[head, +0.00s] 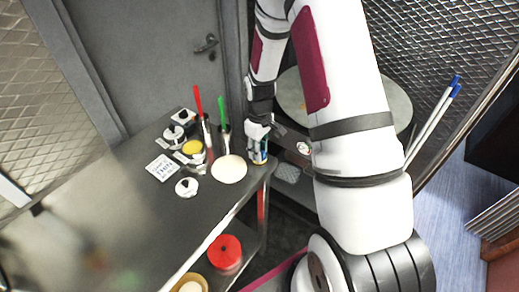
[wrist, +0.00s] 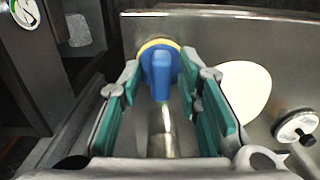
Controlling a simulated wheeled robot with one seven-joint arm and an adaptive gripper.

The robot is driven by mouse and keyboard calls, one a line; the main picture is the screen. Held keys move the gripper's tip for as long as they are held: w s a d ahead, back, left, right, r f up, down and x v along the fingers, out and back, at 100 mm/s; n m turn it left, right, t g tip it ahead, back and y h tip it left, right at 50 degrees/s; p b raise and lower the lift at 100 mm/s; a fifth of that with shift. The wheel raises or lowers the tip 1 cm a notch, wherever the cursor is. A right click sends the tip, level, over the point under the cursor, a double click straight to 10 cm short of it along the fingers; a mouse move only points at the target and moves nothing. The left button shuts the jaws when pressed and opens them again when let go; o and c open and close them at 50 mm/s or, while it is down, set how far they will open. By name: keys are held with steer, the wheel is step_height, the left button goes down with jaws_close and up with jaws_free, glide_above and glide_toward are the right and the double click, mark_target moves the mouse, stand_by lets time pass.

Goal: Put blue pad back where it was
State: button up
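The blue pad (wrist: 160,68) is a blue upright piece with a yellow round part behind its top in the wrist view. It is at the counter's near right corner, and a bit of blue and yellow (head: 260,156) shows below my gripper (head: 258,136) in the head view. In the wrist view my gripper (wrist: 160,82) is open, with its teal-lined fingers on either side of the blue pad and a visible gap to each. The pad's underside is hidden.
The steel counter (head: 100,225) carries a pale round disc (head: 229,169), a white-and-black knob piece (head: 187,187), a printed card (head: 162,168), a yellow-topped container (head: 192,147), and red (head: 198,100) and green (head: 222,110) handled tools. A red round container (head: 225,250) sits on the lower shelf.

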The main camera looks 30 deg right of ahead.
stand_by(0.3)
steer(key=s+a+r+t+b, duration=0.1)
steer(key=a+r, duration=0.1)
steer(key=r, duration=0.8)
steer(key=s+a+r+b, duration=0.1)
steer(key=s+a+r, duration=0.1)
steer(key=r, duration=0.9)
steer(key=s+a+r+m+t, duration=0.2)
steer(key=s+a+r, duration=0.2)
steer(key=s+r, duration=0.2)
steer(key=s+a+r+m+t, duration=0.2)
steer(key=s+a+r, duration=0.2)
steer(key=s+r, duration=0.3)
steer(key=s, duration=0.4)
steer(key=shift+s+a+t, duration=0.15)
steer(key=shift+a+t, duration=0.15)
